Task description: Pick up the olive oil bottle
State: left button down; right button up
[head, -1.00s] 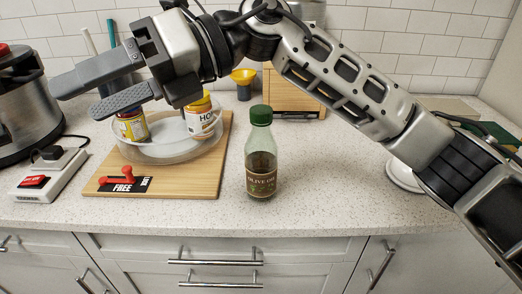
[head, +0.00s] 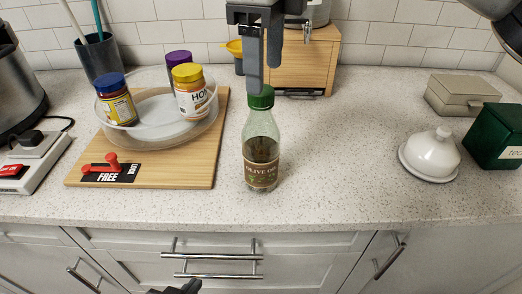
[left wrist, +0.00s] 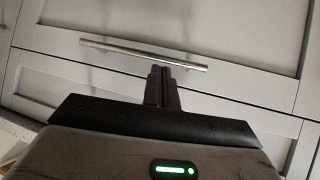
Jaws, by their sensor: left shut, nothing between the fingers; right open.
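The olive oil bottle (head: 261,150) stands upright on the counter, with a green cap (head: 263,99), clear upper body and brown label. My right gripper (head: 264,75) points down from the top of the head view, open and empty. Its fingers are by the bottle's cap, and one fingertip overlaps the cap's upper left edge in the picture; I cannot tell if they touch. My left gripper (head: 180,287) barely shows at the bottom edge, in front of the drawers. In the left wrist view its fingers (left wrist: 159,72) are shut and empty, facing a drawer handle (left wrist: 145,53).
Left of the bottle, a wooden board (head: 200,177) bears a clear round tray (head: 150,140) with several jars. A wooden box (head: 325,72) stands behind. A white lidded dish (head: 432,152) and green tin (head: 495,137) are at right. The counter right of the bottle is clear.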

aim_at(261, 101)
jog(key=shift+w+a+f+p, duration=0.15)
jog(key=shift+f+p, duration=0.1)
jog(key=shift+f, duration=1.5)
jog(key=shift+w+a+f+p, duration=0.1)
jog(key=shift+f+p, duration=0.15)
jog(key=shift+f, duration=1.5)
jog(key=shift+r, duration=0.1)
grip_shut()
